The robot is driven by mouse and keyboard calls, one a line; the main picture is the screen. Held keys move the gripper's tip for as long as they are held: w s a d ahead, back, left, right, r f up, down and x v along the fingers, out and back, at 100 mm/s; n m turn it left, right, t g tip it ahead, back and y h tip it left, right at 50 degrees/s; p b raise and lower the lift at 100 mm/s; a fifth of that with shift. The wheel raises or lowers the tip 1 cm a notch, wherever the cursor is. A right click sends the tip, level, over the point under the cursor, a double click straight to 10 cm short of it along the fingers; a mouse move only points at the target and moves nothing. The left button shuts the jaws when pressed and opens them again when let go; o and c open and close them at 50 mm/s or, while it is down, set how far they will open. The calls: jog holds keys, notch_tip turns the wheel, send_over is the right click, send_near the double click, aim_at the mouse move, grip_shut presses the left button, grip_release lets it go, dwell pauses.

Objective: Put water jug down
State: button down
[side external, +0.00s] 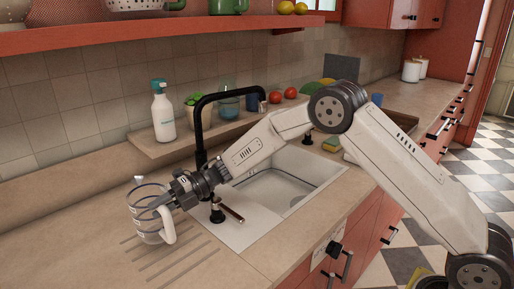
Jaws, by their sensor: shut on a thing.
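The water jug (147,217) is clear with a white handle and stands upright at the left of the view. It is at the counter beside the drainage grooves, left of the sink. I cannot tell whether its base touches the counter. My gripper (162,203) reaches in from the right and is shut on the jug near its handle. The fingers partly cover the jug's upper right side.
The sink (285,180) with a black faucet (201,125) lies right of the jug. A spray bottle (163,111), a plant and tomatoes (276,97) stand on the ledge behind. The counter (60,240) left of the jug is clear. A red shelf (120,36) hangs above.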

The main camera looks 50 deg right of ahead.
aim_at(161, 218)
jog(key=shift+w+a+f, duration=0.1)
jog(key=shift+w+f, duration=0.1)
jog(key=shift+f, duration=1.65)
jog(key=c, duration=0.5)
grip_release()
jog(key=shift+c, duration=0.2)
jog(key=shift+d, duration=0.2)
jog(key=v, duration=1.1)
jog(key=shift+d, duration=0.3)
jog(key=shift+s, duration=0.15)
